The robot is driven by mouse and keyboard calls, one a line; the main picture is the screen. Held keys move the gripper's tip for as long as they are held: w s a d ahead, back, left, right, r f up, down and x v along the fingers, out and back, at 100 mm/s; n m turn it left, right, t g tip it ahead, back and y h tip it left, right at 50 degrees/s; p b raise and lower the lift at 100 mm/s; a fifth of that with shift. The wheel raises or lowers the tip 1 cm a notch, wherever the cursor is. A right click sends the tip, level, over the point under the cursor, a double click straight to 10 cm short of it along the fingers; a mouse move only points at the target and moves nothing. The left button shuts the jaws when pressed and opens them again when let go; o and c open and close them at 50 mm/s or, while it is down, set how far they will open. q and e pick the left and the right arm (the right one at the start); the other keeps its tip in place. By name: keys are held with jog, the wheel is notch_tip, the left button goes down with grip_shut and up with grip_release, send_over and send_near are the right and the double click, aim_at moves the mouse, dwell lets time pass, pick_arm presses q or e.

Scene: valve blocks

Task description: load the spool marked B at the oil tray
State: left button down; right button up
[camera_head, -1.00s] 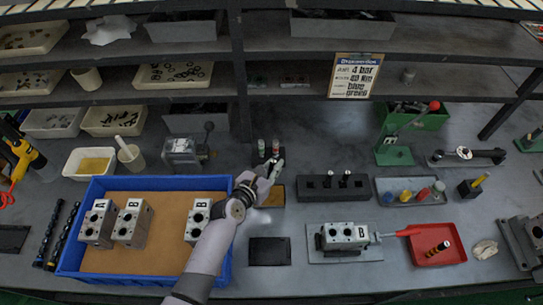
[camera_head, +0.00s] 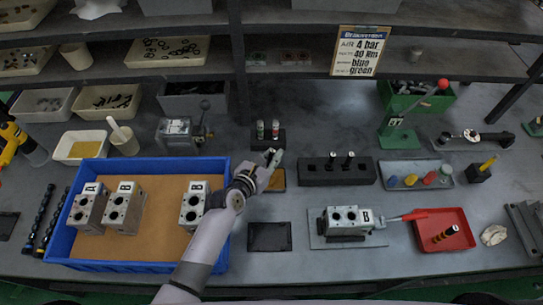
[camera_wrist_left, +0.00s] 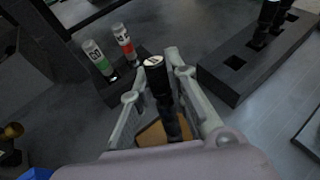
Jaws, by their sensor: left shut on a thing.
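My left gripper (camera_head: 271,160) is shut on a dark spool (camera_wrist_left: 160,85), held upright between the fingers in the left wrist view. The spool has a pale top with a mark too small to read. The small oil tray (camera_head: 278,181), with a brown-orange inside, lies just below the gripper; it also shows in the wrist view (camera_wrist_left: 152,135), below and partly behind the spool. I cannot tell whether the spool's lower end touches the tray. A black spool rack (camera_head: 313,173) to the right holds two more standing spools. My right gripper is not in view.
A small dark holder (camera_head: 268,144) with green- and red-banded tubes stands behind the gripper. A blue bin (camera_head: 225,245) with valve blocks A, B and B is at left. Another block marked B (camera_head: 346,220) sits front right, beside a red tray (camera_head: 462,224).

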pick_arm(q)
jog(key=shift+f+b, duration=0.3)
jog(key=shift+f, duration=0.05)
dwell(0.6)
jog(key=shift+f, duration=0.2)
jog(key=shift+f, duration=0.1)
dwell(1.0)
notch_tip(320, 180, up, 7)
jog(key=p, duration=0.7)
dwell(1.0)
